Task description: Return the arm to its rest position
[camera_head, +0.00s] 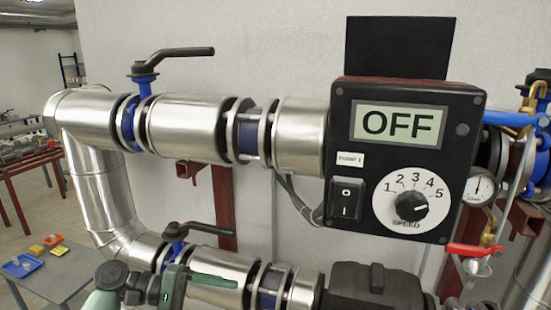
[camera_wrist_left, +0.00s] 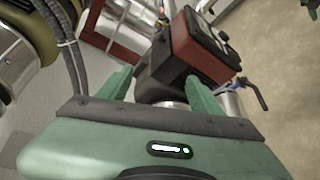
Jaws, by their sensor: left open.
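My left arm comes in at the bottom left of the head view, with its green gripper (camera_head: 174,287) in front of the lower steel pipe. In the left wrist view the two green fingers of this gripper (camera_wrist_left: 160,92) stand wide apart. Nothing is held between them. Beyond the fingers are a dark pump body and the brown-red side of the control box (camera_wrist_left: 193,48). My right arm and gripper are in neither view.
The control box (camera_head: 403,160) reads OFF, with a speed dial (camera_head: 411,202). A black-handled valve (camera_head: 178,240) sits on the lower pipe (camera_head: 222,263), close above my gripper in the picture. Another valve (camera_head: 172,58) tops the upper pipe. A grey table (camera_head: 62,275) stands at left.

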